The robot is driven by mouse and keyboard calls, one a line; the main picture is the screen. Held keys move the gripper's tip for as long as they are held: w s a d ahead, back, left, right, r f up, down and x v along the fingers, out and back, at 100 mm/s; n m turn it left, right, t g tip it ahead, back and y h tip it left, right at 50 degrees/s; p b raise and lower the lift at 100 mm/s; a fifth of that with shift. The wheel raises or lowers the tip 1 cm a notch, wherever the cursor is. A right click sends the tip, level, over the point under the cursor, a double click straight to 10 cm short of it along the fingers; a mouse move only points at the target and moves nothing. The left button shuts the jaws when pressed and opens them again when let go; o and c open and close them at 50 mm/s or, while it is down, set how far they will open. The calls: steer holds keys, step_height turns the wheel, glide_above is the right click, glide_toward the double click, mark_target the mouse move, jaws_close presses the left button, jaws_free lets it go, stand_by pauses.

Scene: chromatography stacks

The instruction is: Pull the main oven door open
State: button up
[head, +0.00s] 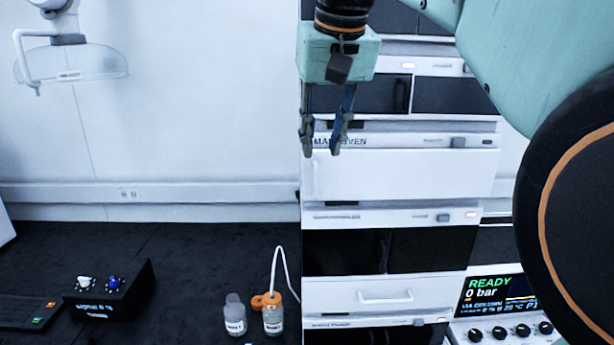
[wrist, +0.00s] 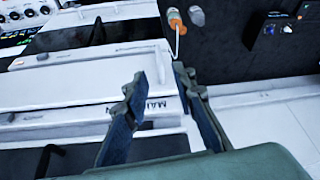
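The main oven is a white module in the stack, with its label strip (head: 405,141) reading "MAIN OVEN", partly covered by my gripper. Its door (head: 410,176) is a plain white panel below the strip and looks closed; I cannot make out a handle. In the wrist view the door (wrist: 85,78) lies left of my fingers, and the label (wrist: 156,106) shows between them. My gripper (head: 322,150) points down at the left end of the oven front. Its fingers are apart with nothing between them, also in the wrist view (wrist: 158,80). Contact with the door cannot be told.
Dark-windowed modules stand above and below the oven; a drawer with a handle (head: 386,297) is lower down. Bottles (head: 234,315) with an orange cap and tube, a black control box (head: 110,290) and a keyboard (head: 25,311) are on the dark bench. The bench middle is clear.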

mark_target(317, 172)
steer(key=x, duration=0.8)
steer(key=shift+w+f, duration=0.1)
steer(key=shift+f, duration=0.15)
jaws_close()
